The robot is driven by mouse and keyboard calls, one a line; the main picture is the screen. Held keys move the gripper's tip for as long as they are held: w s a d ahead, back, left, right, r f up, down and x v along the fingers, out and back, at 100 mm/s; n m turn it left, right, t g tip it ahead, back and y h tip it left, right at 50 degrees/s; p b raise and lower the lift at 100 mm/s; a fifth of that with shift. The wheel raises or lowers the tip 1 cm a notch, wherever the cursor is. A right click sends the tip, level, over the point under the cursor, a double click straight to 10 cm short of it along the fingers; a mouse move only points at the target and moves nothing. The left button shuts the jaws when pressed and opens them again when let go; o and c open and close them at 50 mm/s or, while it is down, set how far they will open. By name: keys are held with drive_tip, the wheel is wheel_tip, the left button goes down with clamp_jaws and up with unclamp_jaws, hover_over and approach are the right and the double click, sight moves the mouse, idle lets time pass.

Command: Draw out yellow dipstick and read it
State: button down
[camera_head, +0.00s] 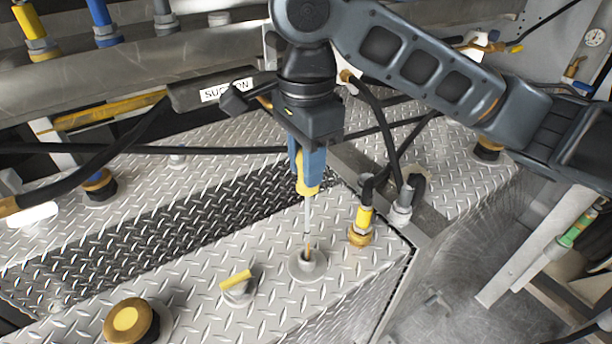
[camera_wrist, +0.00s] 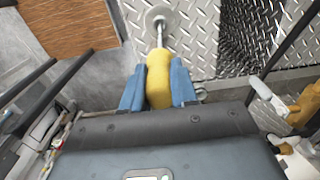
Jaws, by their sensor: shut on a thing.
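My gripper (camera_head: 308,158) is shut on the yellow dipstick handle (camera_head: 305,188) above the diamond-plate tank top. In the wrist view, the blue fingers of my gripper (camera_wrist: 158,90) sit on both sides of the yellow handle (camera_wrist: 159,78). The thin metal rod (camera_head: 308,217) hangs straight down from the handle. Its lower end is at the mouth of the round dipstick tube (camera_head: 308,264), where an orange-brown part shows. I cannot tell how much of the rod is still inside the tube. No reading on the rod can be made out.
A yellow-handled cap (camera_head: 237,284) and a brass cap with a yellow top (camera_head: 125,318) stand on the plate to the left. A yellow and brass fitting (camera_head: 361,226) with black hoses stands close on the right. A "SUCTION" label (camera_head: 227,90) marks a pipe behind.

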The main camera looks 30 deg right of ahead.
drive_tip(key=shift+r, duration=5.1)
